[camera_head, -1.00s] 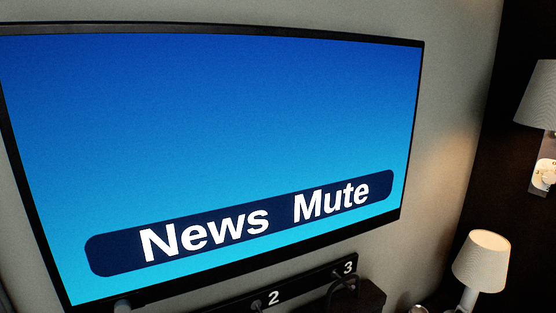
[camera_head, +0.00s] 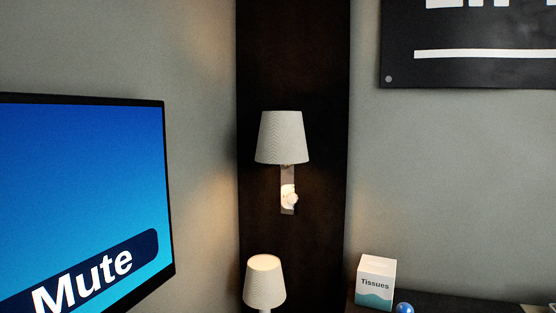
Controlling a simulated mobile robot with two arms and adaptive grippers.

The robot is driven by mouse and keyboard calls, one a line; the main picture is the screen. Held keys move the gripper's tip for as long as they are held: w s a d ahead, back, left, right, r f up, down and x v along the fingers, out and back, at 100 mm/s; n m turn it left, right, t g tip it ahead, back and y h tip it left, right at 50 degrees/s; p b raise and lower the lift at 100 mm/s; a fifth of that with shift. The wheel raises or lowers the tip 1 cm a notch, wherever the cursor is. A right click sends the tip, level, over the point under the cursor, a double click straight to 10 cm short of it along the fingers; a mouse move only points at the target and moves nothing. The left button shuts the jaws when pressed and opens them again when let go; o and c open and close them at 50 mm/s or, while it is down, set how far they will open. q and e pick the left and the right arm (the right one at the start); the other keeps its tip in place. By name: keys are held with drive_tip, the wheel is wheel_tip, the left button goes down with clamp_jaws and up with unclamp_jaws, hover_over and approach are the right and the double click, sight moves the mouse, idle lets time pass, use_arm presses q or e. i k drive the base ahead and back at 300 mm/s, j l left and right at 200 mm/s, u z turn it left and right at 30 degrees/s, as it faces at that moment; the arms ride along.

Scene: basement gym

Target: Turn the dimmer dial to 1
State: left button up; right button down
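The dimmer dial (camera_head: 290,197) is a small pale round knob on a light plate under a wall lamp (camera_head: 282,138) with a white shade. The plate is fixed to a dark vertical panel (camera_head: 293,60) in the middle of the head view. The dial's numbers and its setting are too small to read. Neither of my grippers shows in the view.
A lit table lamp (camera_head: 264,283) stands below the wall lamp. A tissue box (camera_head: 376,283) and a blue ball (camera_head: 404,309) are on a dark surface at the lower right. A television (camera_head: 90,190) reading "Mute" is at the left. A dark sign (camera_head: 470,65) hangs upper right.

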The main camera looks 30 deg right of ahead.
sight(292, 198)
drive_tip(key=l+z, duration=0.15)
drive_tip(key=z, duration=0.3)
drive_tip(key=i+l+z, duration=0.1)
drive_tip(key=z, duration=0.35)
drive_tip(key=i+z, duration=0.1)
drive_tip(key=z, duration=0.4)
drive_tip(key=i+l+z, duration=0.1)
drive_tip(key=z, duration=0.35)
